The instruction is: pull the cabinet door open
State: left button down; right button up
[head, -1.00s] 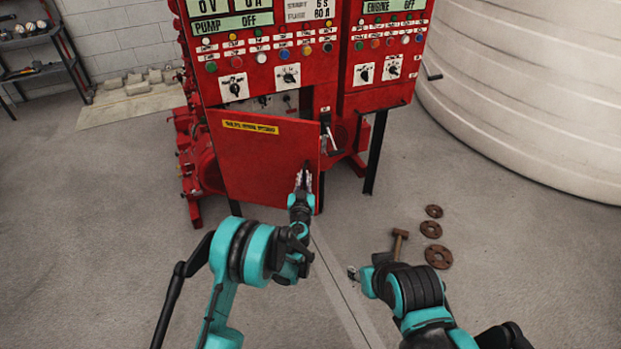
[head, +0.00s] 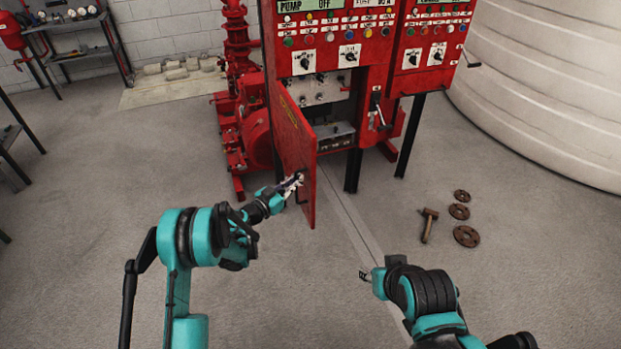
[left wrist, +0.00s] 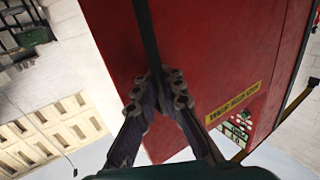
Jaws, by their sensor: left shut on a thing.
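The red cabinet door (head: 298,150) stands swung well out from the red pump control cabinet (head: 345,100), hinged at its left side. The cabinet's inside shows behind it, with a grey panel and metal parts. My left gripper (head: 298,183) is at the door's free edge, low down, shut on the door's dark handle. In the left wrist view the fingers (left wrist: 158,85) close on a dark bar against the red door (left wrist: 215,60), with its yellow label to the right. My right gripper (head: 366,273) hangs low over the floor, away from the cabinet; its fingers are too small to read.
A hammer (head: 429,224) and rusty flanges (head: 466,236) lie on the floor at the right. A large white tank (head: 550,80) stands at the back right. Red pump pipes (head: 245,110) stand left of the cabinet. The floor before the door is clear.

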pick_arm(q)
jog(key=a+g, duration=0.1)
jog(key=a, duration=0.6)
jog(key=shift+s+m+h, duration=0.3)
jog(key=shift+m+h, duration=0.1)
jog(key=shift+f, duration=0.1)
jog(key=c, duration=1.6)
grip_release()
jog(key=shift+a, duration=0.1)
jog(key=v, duration=1.2)
